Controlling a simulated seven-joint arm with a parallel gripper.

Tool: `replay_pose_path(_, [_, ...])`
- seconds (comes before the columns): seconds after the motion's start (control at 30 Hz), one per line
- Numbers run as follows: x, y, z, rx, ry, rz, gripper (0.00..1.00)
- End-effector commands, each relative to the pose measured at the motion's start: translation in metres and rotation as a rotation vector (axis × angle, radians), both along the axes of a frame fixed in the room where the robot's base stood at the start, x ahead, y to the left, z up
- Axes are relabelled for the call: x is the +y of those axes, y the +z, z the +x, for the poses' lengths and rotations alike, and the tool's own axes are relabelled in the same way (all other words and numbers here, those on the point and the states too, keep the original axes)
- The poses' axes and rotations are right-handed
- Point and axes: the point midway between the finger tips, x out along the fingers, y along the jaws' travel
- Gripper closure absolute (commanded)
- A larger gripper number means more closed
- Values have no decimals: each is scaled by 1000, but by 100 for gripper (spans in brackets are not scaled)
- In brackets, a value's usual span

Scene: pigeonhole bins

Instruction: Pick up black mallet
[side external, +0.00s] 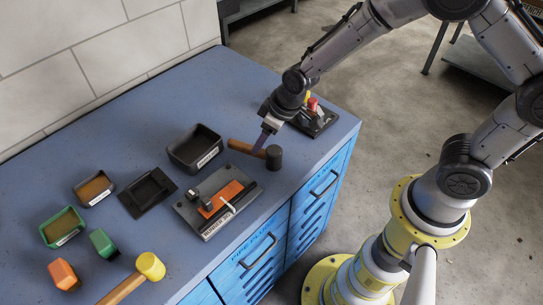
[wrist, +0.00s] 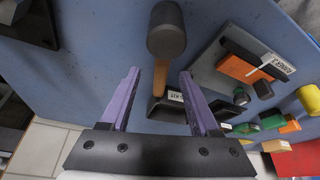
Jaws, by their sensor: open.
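The black mallet lies on the blue bench top, with its black head (side external: 274,158) toward the front edge and its brown wooden handle (side external: 241,147) pointing left. In the wrist view the black head (wrist: 165,30) is at the top and the handle (wrist: 170,75) runs down toward the gap between the fingers. My gripper (side external: 264,140) is at the handle, close to the head, with purple fingers. In the wrist view my gripper (wrist: 160,73) is open, with one finger on each side of the handle. I cannot tell whether a finger touches it.
A black bin (side external: 195,150) stands just left of the handle. A grey fixture with an orange block (side external: 225,195) lies in front. A black plate with a red knob (side external: 313,104) is behind my gripper. A yellow mallet (side external: 150,266) and a green bin (side external: 62,227) are further left.

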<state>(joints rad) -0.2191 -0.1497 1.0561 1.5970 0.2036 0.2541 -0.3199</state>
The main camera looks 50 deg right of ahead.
Motion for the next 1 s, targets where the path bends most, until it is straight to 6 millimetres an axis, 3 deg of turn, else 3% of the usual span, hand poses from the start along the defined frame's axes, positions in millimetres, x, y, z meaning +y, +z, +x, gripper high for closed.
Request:
replay_pose_path(0.4, [9,-43,15,1,0,0,38])
replay_pose_path(0.73, [10,-50,18,0,0,0,38])
replay_pose_path(0.77, [10,-50,18,0,0,0,39])
replay_pose_path(1.0, [10,-50,18,0,0,0,82])
